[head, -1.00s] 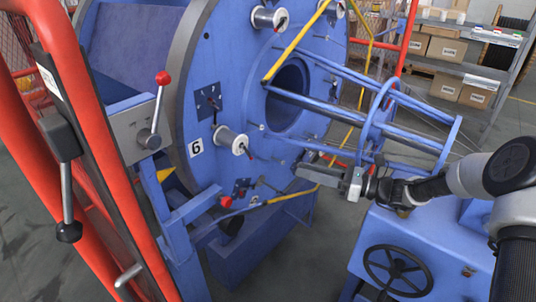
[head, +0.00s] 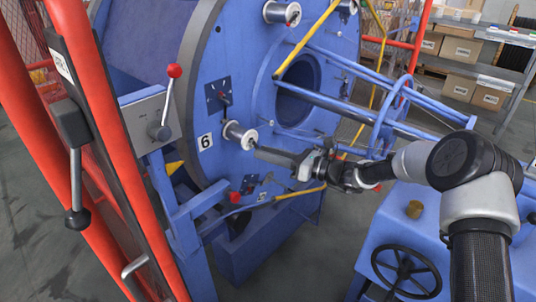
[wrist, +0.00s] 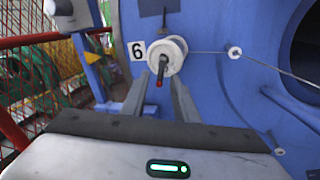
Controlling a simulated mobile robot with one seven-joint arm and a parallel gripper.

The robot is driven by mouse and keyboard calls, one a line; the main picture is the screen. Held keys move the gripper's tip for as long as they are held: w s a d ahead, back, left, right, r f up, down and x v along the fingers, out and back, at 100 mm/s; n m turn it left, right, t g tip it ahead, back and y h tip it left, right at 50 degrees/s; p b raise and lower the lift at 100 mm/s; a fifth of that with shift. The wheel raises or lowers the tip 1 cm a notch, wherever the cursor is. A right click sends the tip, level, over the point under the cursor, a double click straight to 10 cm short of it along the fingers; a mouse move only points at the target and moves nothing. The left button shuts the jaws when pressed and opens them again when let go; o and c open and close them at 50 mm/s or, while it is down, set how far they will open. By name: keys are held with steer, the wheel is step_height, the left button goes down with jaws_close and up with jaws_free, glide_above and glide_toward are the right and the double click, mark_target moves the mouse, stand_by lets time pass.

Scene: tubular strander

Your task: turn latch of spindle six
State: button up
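Spindle six carries a white spool (head: 240,135) on the blue disc, beside the number 6 label (head: 205,141). Its latch (wrist: 162,70) is a dark bar with a red tip, at the middle of the spool's front face in the wrist view. The bar hangs roughly downward, slightly tilted. My gripper (head: 257,150) is just right of the spool in the head view, its fingers pointing at the spool. In the wrist view my gripper (wrist: 158,85) is open, with the latch showing between its two fingers. I cannot tell whether the fingertips touch it.
A thin wire runs from the spool through a white-rimmed guide (wrist: 235,53). A yellow bar (head: 300,194) passes below my gripper. Blue tubes (head: 352,112) stand to the right. A red frame (head: 95,130) and a red-knobbed lever (head: 169,95) are at left.

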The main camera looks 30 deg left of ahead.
jaws_close()
steer(key=shift+f, duration=0.1)
steer(key=y+b, duration=0.2)
steer(key=b, duration=0.1)
steer(key=a+f+n+y+b, duration=0.1)
steer(key=b, duration=0.3)
steer(key=f+n+g+y+b, duration=0.1)
steer(key=y+b, duration=0.1)
steer(key=b, duration=0.2)
steer(key=shift+w+a+f+y, duration=0.25)
steer(key=shift+w+a+y, duration=0.05)
steer(key=shift+a, duration=0.1)
